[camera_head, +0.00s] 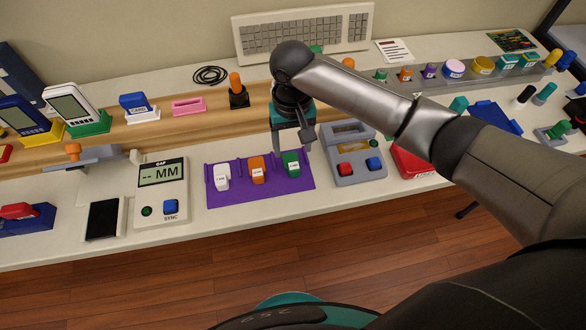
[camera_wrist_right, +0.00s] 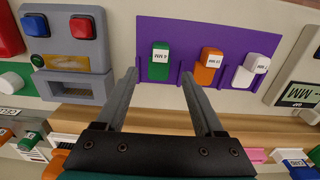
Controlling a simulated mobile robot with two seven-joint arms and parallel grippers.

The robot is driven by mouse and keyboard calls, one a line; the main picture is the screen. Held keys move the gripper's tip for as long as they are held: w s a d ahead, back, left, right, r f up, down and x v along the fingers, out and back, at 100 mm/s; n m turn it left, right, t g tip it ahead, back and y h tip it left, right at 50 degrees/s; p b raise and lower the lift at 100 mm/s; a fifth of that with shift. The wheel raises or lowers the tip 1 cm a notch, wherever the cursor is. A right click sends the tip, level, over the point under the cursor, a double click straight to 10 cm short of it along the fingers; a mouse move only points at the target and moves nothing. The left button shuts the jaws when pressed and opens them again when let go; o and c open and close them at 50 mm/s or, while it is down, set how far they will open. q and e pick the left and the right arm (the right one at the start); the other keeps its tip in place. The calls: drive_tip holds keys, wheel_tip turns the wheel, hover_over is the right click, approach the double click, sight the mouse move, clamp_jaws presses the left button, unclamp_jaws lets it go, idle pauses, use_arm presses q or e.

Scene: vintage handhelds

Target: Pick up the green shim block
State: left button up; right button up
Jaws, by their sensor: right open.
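The green shim block (camera_head: 291,163) stands in the rightmost slot of a purple rack (camera_head: 272,195), with a white label on it. In the right wrist view the green block (camera_wrist_right: 159,62) shows between and beyond my fingertips. My right gripper (camera_head: 292,146) is open and empty, its fingers pointing down just behind the block. In the right wrist view my right gripper (camera_wrist_right: 160,76) has one finger either side of the block's line, apart from it. My left gripper is not in view.
An orange block (camera_head: 257,169) and a white block (camera_head: 221,177) share the rack. A grey device (camera_head: 358,172) with red and blue buttons stands close on the right. A gauge (camera_head: 161,190) reading "-- MM" stands on the left. The table's front edge lies just before the rack.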

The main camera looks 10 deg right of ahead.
sight(293, 163)
drive_tip(key=shift+f, duration=0.8)
drive_tip(key=f, duration=0.1)
drive_tip(key=f+b, duration=0.1)
drive_tip(key=f, duration=0.1)
drive_tip(key=f+b, duration=0.1)
drive_tip(key=shift+s+f, duration=0.15)
drive_tip(key=shift+s, duration=0.15)
drive_tip(key=shift+f, duration=0.5)
drive_tip(key=shift+c, duration=0.3)
drive_tip(key=shift+c, duration=0.9)
clamp_jaws()
